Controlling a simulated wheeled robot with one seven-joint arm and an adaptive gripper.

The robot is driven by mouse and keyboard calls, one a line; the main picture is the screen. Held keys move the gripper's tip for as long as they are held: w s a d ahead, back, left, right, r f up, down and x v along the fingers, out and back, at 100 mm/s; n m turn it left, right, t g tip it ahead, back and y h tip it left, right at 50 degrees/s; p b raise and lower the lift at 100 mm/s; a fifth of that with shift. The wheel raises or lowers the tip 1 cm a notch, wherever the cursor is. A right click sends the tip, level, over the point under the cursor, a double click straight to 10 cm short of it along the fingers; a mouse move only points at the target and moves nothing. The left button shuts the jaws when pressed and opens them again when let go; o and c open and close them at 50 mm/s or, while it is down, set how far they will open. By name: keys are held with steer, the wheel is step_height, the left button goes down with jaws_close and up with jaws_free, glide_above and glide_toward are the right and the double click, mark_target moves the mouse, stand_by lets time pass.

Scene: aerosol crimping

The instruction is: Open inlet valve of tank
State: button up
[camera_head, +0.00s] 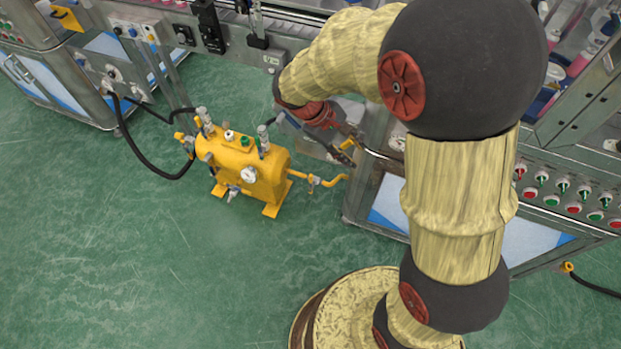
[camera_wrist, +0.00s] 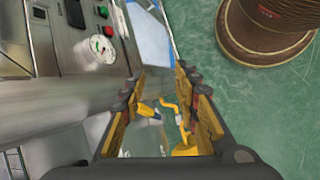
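The yellow tank (camera_head: 250,172) stands on the green floor at the left of centre in the head view. A valve with a yellow fitting (camera_head: 184,138) sits at its left end by a black hose. Another small valve (camera_head: 312,184) is on the yellow pipe (camera_head: 332,181) at its right. I cannot tell which is the inlet valve. My gripper (camera_head: 346,150) is to the right of the tank, above that pipe, partly hidden by my arm. In the wrist view its fingers (camera_wrist: 160,92) are spread with a gap. Yellow piping (camera_wrist: 171,110) shows beyond the gap, apart from them.
A metal machine cabinet with buttons (camera_head: 565,195) stands close beside my gripper; its panel and gauge (camera_wrist: 103,48) show in the wrist view. A black hose (camera_head: 140,158) loops left of the tank. The floor (camera_head: 130,260) in front of the tank is clear.

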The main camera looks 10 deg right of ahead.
steer(key=w+f+n+h+b, duration=0.1)
steer(key=w+f+n+h, duration=0.2)
steer(key=f, duration=0.8)
steer(key=w+f+n+h, duration=0.2)
steer(key=w+f+n, duration=0.2)
steer(key=f, duration=0.7)
steer(key=n+t+h+b, duration=0.2)
steer(key=n+t+h, duration=0.1)
steer(key=n+t, duration=0.75)
glide_above(310, 179)
steer(key=s+d, duration=0.1)
steer(key=s, duration=0.5)
step_height(310, 179, down, 18)
steer(key=a+f+n+t+y, duration=0.4)
steer(key=a+f+t, duration=0.1)
steer(key=f, duration=0.3)
steer(key=shift+n, duration=0.25)
steer(key=b+x, duration=0.1)
steer(key=x, duration=0.2)
steer(key=b+x, duration=0.1)
steer(key=x, duration=0.2)
steer(key=shift+w+d+f, duration=0.2)
steer(key=shift+w, duration=0.15)
steer(key=shift+w+d+r, duration=0.1)
steer(key=shift+w+d, duration=0.25)
steer(key=shift+w, duration=0.15)
steer(key=c, duration=0.3)
steer(key=c, duration=0.4)
jaws_close()
